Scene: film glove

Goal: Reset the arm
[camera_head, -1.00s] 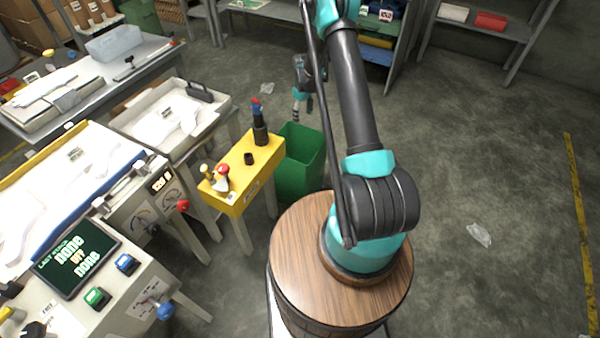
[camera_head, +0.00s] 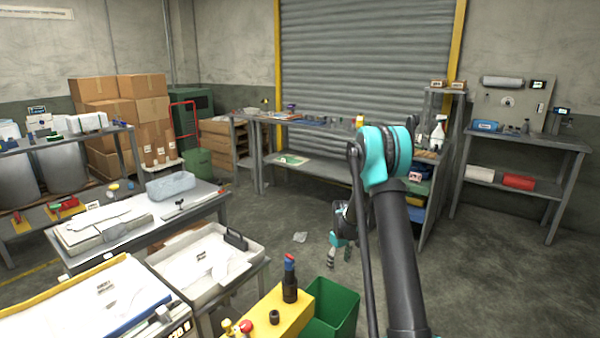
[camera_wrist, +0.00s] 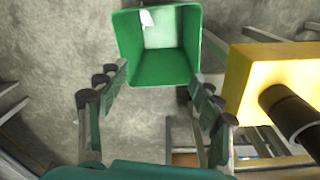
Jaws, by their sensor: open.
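My arm (camera_head: 402,250) rises at the right of the head view and bends at a teal elbow. My gripper (camera_head: 340,252) hangs beyond it, small and partly hidden by the arm's rod. In the wrist view my gripper (camera_wrist: 160,88) has its two fingers spread wide apart with nothing between them. A green bin (camera_wrist: 158,68) is in view beyond the fingertips, with a small white scrap inside. The bin (camera_head: 335,308) also shows at the bottom of the head view.
A yellow stand (camera_head: 292,318) with a dark bottle-like tool (camera_head: 290,285) is beside the bin. White trays (camera_head: 205,262) and grey tables are on the left. A workbench (camera_head: 320,165) and a shelf table (camera_head: 525,145) stand at the back. Floor at right is clear.

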